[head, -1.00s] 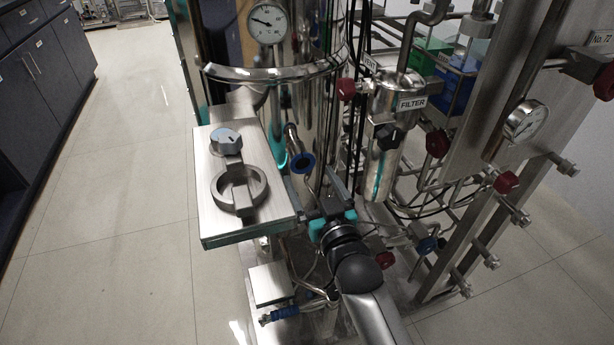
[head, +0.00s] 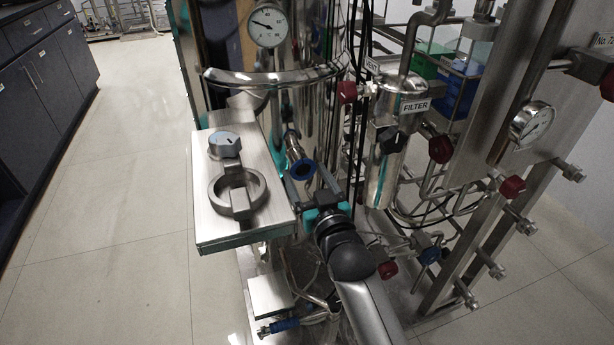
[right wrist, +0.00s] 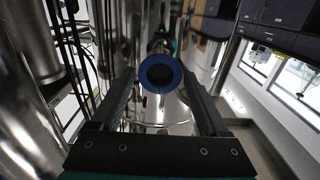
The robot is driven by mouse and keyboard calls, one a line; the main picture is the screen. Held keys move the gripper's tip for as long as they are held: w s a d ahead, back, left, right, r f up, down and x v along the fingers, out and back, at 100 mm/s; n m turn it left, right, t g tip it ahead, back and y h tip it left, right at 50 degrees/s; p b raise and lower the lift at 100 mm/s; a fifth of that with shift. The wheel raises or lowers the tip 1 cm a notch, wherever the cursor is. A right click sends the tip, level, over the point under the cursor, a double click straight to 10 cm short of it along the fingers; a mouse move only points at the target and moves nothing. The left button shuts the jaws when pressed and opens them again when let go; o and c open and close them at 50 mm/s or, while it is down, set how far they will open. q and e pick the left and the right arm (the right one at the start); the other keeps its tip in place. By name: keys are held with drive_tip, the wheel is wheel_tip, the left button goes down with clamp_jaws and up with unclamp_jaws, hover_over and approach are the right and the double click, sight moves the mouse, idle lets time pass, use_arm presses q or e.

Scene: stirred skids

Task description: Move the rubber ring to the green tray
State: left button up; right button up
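The rubber ring (head: 301,179) is blue and sits around the open end of a short steel pipe on the tall vessel. In the right wrist view the ring (right wrist: 160,90) faces me, centred between the fingers. My right gripper (head: 304,175) is open, with its fingers pointing at the pipe end. In the right wrist view its fingers (right wrist: 157,80) lie on either side of the ring with gaps, and I see no contact. A green container (head: 424,66) stands at the back right; I cannot tell if it is the green tray. My left gripper is not in view.
A steel plate (head: 205,212) with a grey knob and round handle juts out left of the gripper. A filter housing (head: 392,100), red-handled valves and a pipe frame crowd the right. A blue container (head: 458,96) is beside the green one. Open floor lies left.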

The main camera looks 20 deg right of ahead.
drive_tip(key=c, duration=0.6)
drive_tip(key=shift+s, duration=0.1)
drive_tip(key=shift+s+p, duration=0.4)
drive_tip(key=shift+p, duration=0.15)
drive_tip(key=shift+s, duration=0.15)
drive_tip(key=shift+s+p, duration=0.5)
drive_tip(key=shift+s, duration=0.1)
drive_tip(key=shift+s+d+p, duration=0.1)
drive_tip(key=shift+s+p, duration=1.05)
drive_tip(key=shift+s, duration=1.2)
